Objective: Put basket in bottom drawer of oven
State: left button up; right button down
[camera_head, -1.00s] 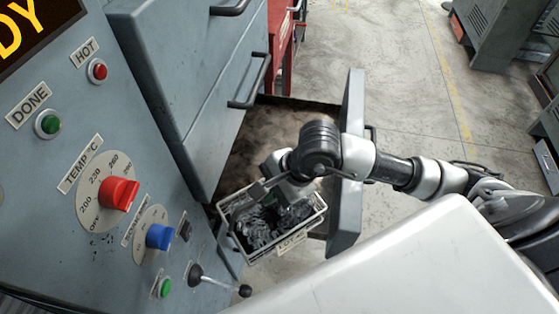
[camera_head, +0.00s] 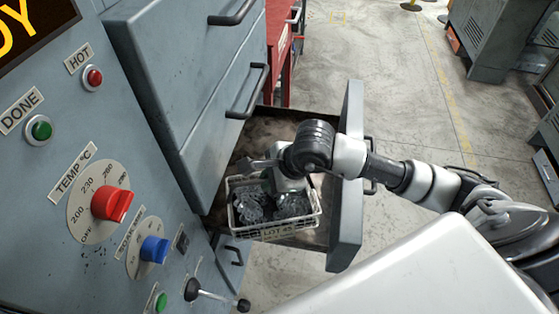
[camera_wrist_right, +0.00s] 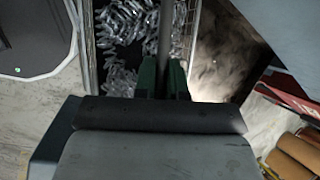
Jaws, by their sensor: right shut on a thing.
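The basket (camera_head: 272,230) is a white wire basket with a "LOT" label, full of metal springs. In the head view it is over the near part of the open bottom drawer (camera_head: 345,190) of the grey oven (camera_head: 185,100); I cannot tell whether it touches the drawer floor. My right gripper (camera_head: 270,170) is shut on the basket's handle, mostly hidden by my wrist. In the right wrist view the gripper fingers (camera_wrist_right: 162,78) clasp the handle bar, with springs to the left and the brown drawer floor (camera_wrist_right: 225,65) to the right. My left gripper is not in view.
Two closed upper drawers with dark handles (camera_head: 250,90) overhang the open drawer's left side. The control panel with a red knob (camera_head: 112,203), blue knob (camera_head: 154,249) and lever (camera_head: 215,295) is at left. A red cabinet (camera_head: 280,45) stands behind.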

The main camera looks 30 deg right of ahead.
jog(key=w+d+p, duration=0.2)
jog(key=w+d, duration=0.4)
jog(key=w, duration=0.2)
notch_tip(320, 180, down, 7)
jog(key=shift+w+p, duration=0.15)
jog(key=shift+p, duration=0.15)
dwell(0.3)
jog(key=shift+d, duration=0.1)
jog(key=c, duration=1.2)
grip_release()
jog(key=b+v, duration=0.2)
jog(key=v, duration=1)
